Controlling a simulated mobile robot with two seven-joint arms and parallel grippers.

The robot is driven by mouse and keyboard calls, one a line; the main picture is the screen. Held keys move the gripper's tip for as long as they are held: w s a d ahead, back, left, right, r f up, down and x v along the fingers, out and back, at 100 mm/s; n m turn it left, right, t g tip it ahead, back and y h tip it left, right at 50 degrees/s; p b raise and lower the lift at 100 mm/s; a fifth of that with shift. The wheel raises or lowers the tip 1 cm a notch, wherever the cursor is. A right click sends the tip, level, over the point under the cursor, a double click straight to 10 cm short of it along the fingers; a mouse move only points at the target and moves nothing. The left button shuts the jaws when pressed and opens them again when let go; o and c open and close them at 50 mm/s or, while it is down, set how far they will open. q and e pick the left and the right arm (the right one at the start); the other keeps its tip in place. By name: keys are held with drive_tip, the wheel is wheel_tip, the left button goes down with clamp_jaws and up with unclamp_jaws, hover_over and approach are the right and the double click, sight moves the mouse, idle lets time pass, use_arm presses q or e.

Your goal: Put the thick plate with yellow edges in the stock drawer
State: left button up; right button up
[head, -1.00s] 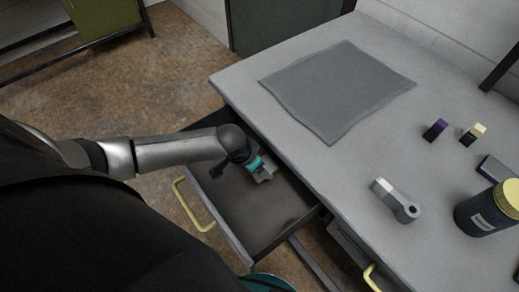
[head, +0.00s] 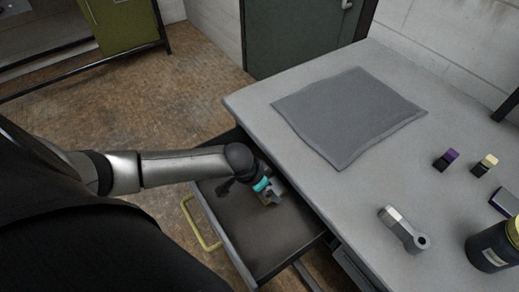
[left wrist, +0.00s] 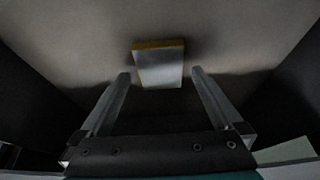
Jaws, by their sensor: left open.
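The open drawer (head: 262,238) stands out from the front of the grey workbench. My left gripper (head: 271,197) reaches down into its far end and is open. In the left wrist view, the thick pale plate with a yellow edge (left wrist: 159,66) lies on the drawer floor, just ahead of and between the spread fingertips (left wrist: 160,74). The fingers stand apart from it on both sides. In the head view the gripper mostly hides the plate. My right gripper is not in view.
On the bench (head: 340,205) are a grey mat (head: 349,115), a grey lever-like part (head: 403,230), a purple-topped block (head: 446,160), a yellow-topped block (head: 484,166) and a dark jar (head: 490,250). The drawer has a yellow handle (head: 201,225). Its near part is empty.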

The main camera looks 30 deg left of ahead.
use_arm(q)
drive_tip(key=p+v, duration=0.3)
drive_tip(key=v, duration=0.7)
drive_tip(key=shift+r, duration=0.3)
drive_tip(key=shift+s, duration=0.1)
